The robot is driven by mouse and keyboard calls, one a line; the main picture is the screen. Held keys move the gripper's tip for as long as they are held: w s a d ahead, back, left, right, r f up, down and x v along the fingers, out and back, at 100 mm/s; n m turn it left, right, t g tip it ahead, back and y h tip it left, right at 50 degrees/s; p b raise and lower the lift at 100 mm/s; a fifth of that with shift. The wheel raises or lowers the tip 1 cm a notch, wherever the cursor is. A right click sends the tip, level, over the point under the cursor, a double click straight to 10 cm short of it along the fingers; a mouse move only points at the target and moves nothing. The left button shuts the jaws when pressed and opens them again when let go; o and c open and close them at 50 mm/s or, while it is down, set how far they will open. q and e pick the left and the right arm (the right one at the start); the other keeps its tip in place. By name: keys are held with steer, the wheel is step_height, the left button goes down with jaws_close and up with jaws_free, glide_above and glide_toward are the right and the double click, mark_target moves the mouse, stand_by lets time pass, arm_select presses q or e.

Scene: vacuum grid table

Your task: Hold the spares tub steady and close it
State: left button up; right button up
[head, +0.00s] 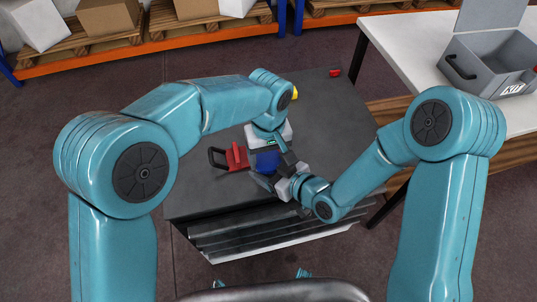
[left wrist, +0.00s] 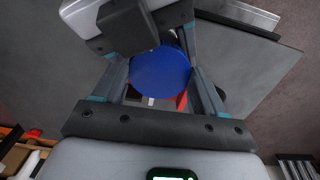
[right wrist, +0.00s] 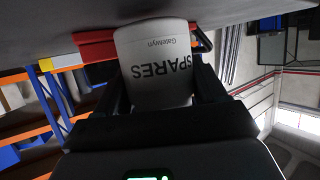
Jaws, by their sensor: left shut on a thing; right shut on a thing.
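The spares tub (right wrist: 157,62) is white with a dark "SPARES" label. It appears upside down in the right wrist view, standing on the table between my right gripper's fingers (right wrist: 155,85). A round blue lid (left wrist: 160,72) shows in the left wrist view between my left gripper's fingers (left wrist: 158,80), which are shut on it. In the head view, blue (head: 265,161) shows below my left gripper (head: 267,152), which reaches down from above. My right gripper (head: 270,180) grips the tub from the near right side. The rim is hidden, so I cannot tell whether the lid is seated.
A red object (head: 236,157) with a dark handle lies just left of the tub. A yellow item (head: 295,93) and a small red item (head: 335,72) lie farther back on the dark table (head: 330,120). A grey toolbox (head: 485,65) stands on the white side table.

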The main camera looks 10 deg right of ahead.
arm_select(q)
steer(key=shift+s+d+f, duration=0.1)
steer(key=shift+s+d, duration=0.15)
arm_select(e)
steer(key=shift+w+a+r, duration=0.1)
steer(key=shift+r, duration=0.05)
arm_select(q)
steer(key=shift+w+r, duration=0.1)
steer(key=shift+r, duration=0.25)
arm_select(e)
steer(key=shift+f, duration=0.2)
arm_select(q)
steer(key=shift+w+a+f, duration=0.15)
steer(key=shift+a+f, duration=0.2)
steer(key=shift+f, duration=0.45)
arm_select(e)
steer(key=shift+r, duration=0.2)
stand_by(0.5)
arm_select(q)
steer(key=shift+r, duration=0.1)
steer(key=shift+a+r, duration=0.15)
steer(key=shift+s+d+r, duration=0.2)
steer(key=shift+s+r, duration=0.05)
steer(key=shift+r, duration=0.05)
stand_by(0.4)
steer(key=shift+r, duration=0.15)
arm_select(e)
steer(key=shift+f, duration=0.15)
